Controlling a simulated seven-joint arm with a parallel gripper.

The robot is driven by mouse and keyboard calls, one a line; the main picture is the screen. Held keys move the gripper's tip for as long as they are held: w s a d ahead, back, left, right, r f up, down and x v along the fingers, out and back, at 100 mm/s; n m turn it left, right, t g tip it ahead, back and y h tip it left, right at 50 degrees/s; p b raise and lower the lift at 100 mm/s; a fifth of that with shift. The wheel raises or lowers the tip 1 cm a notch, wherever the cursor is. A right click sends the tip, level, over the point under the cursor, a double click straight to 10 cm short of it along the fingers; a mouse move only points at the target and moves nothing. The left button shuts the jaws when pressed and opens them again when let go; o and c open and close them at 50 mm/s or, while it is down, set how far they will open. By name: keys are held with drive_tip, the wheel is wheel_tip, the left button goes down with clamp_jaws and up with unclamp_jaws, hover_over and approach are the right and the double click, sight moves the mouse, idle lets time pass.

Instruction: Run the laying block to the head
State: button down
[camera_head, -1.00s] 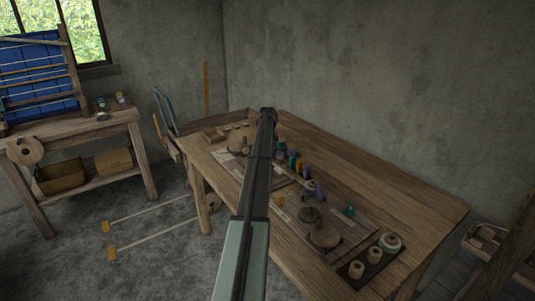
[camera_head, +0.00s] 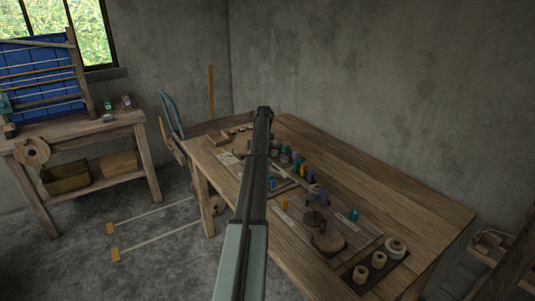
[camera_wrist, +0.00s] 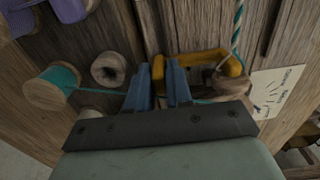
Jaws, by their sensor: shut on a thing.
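In the wrist view, my gripper (camera_wrist: 160,86) has its two blue fingers closed around the left end of a yellow-orange loop (camera_wrist: 208,58), which looks like the laying block's handle. A small wooden piece (camera_wrist: 227,84) sits at the loop's right side, with a twisted white and teal rope (camera_wrist: 237,28) running up from it. A teal thread (camera_wrist: 112,91) runs from a teal spool (camera_wrist: 50,84) behind the fingers towards that piece. The fingers hide part of the loop. In the head view, my arm covers the middle of the bench and the fingers cannot be made out.
The wooden bench (camera_head: 395,190) carries several colored spools and round wooden parts. Pale spools (camera_head: 378,259) stand at its near right. A side table (camera_head: 90,128) with a blue-backed frame (camera_head: 42,78) stands left. The bench's right-hand strip is clear.

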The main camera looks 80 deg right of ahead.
drive_tip(key=shift+w+d, duration=0.2)
drive_tip(key=shift+d, duration=0.05)
drive_tip(key=c, duration=1.4)
unclamp_jaws()
drive_tip(key=shift+o, duration=1.4)
drive_tip(key=shift+s+a+r, duration=0.1)
wheel_tip(320, 180, up, 14)
drive_tip(key=shift+f, duration=0.2)
